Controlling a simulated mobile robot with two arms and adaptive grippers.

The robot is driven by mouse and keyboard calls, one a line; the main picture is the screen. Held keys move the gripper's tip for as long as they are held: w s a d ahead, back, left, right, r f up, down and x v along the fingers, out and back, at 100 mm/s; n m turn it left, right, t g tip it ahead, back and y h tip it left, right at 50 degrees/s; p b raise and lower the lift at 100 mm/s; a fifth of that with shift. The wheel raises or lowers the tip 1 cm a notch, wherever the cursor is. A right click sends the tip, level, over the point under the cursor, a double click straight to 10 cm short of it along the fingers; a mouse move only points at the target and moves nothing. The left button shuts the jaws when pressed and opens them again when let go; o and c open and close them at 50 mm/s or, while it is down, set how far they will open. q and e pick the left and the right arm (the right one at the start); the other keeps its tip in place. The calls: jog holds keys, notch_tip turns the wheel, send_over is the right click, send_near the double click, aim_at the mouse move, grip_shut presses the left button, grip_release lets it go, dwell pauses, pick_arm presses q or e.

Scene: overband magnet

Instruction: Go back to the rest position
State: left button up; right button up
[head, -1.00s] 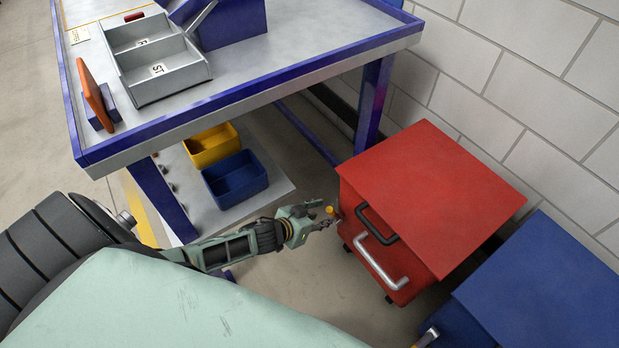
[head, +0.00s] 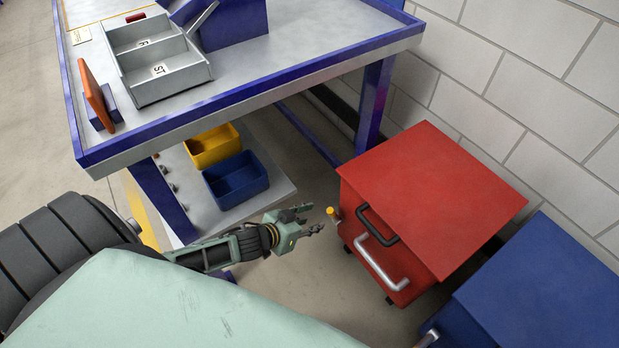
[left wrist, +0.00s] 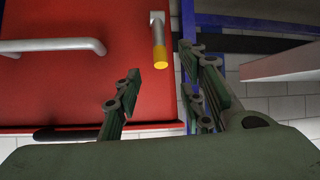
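My left gripper (head: 302,218) is open and empty in the head view, just left of the red cabinet (head: 430,195). A small yellow-tipped metal lever (head: 332,215) sticks out from the cabinet's front, a little apart from the fingertips. In the left wrist view the open fingers (left wrist: 160,90) show with a gap between them, and the yellow-tipped lever (left wrist: 158,45) lies beyond that gap against the red front. My right gripper is not in view.
The blue-edged workbench (head: 240,85) carries a grey divided tray (head: 165,75). Yellow (head: 212,146) and blue (head: 236,180) bins sit on its lower shelf. A blue cabinet (head: 545,290) stands right of the red one, by the white wall. Floor is clear below my left gripper.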

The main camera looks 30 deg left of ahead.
pick_arm(q)
jog(key=s+d+f+g+y, duration=0.1)
jog(key=s+d+f+g, duration=0.25)
jog(key=s, duration=0.35)
jog(key=s+d+f+g+y, duration=0.15)
jog(key=s+f, duration=0.25)
jog(key=s, duration=0.4)
jog(key=s+d+f+g, duration=0.3)
jog(key=s+f+g, duration=0.1)
jog(key=s, duration=0.3)
jog(key=s+a+g+p, duration=0.1)
jog(key=s+a+p, duration=0.2)
jog(key=s+p, duration=1.3)
jog(key=shift+s+a+f, duration=0.2)
jog(key=shift+s+f, duration=0.2)
jog(key=shift+s, duration=0.1)
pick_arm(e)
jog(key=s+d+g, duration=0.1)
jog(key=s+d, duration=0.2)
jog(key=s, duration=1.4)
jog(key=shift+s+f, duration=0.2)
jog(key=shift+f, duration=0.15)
